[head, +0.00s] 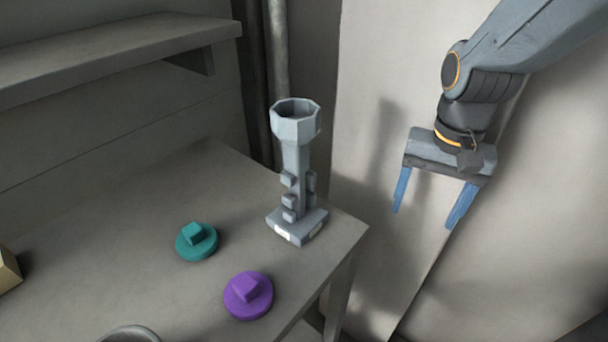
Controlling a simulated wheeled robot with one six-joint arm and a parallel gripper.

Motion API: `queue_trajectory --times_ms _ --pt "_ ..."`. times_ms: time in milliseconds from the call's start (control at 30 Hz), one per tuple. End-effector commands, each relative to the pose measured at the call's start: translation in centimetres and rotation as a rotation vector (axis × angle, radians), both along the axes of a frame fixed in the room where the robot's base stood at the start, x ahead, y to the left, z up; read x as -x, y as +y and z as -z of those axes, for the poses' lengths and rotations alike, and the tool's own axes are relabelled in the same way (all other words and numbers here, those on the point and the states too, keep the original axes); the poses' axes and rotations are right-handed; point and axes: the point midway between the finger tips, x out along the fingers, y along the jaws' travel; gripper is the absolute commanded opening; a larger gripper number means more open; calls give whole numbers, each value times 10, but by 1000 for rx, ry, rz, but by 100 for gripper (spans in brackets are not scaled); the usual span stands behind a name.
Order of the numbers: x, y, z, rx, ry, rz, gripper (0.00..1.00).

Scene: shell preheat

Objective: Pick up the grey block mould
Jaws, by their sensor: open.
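The grey block mould (294,160) stands upright on the table near its right corner. It has an eight-sided open cup on top, a slim stem with small blocks on its sides, and a square foot with pale patches. My gripper (429,219) is open and empty, with blue fingers pointing down. In the picture it hangs to the right of the mould, apart from it and beyond the table's edge.
A teal disc with a block knob (197,241) and a purple one (248,296) lie on the table (110,240), left and in front of the mould. A tan object (8,268) and a round grey rim (130,334) are cut off. A shelf (110,50) hangs upper left; pipes stand behind.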

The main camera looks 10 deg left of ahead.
Motion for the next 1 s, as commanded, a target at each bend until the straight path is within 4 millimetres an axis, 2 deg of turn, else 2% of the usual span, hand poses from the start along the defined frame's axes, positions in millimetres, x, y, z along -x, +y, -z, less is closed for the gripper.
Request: queue_trajectory --times_ms 33,167,300,400,500,600,700,1000 --pt "-5 27 -28 -4 -3 45 70" --pt "-6 90 -86 -8 6 224 70" --pt "9 156 -147 -10 15 408 70" --pt "25 190 -180 -8 20 513 70" --pt "37 212 -202 -5 23 587 70" --pt "46 224 -214 -3 25 630 70" --pt "49 229 -218 -1 26 654 70" --pt "50 230 -191 1 27 661 70"
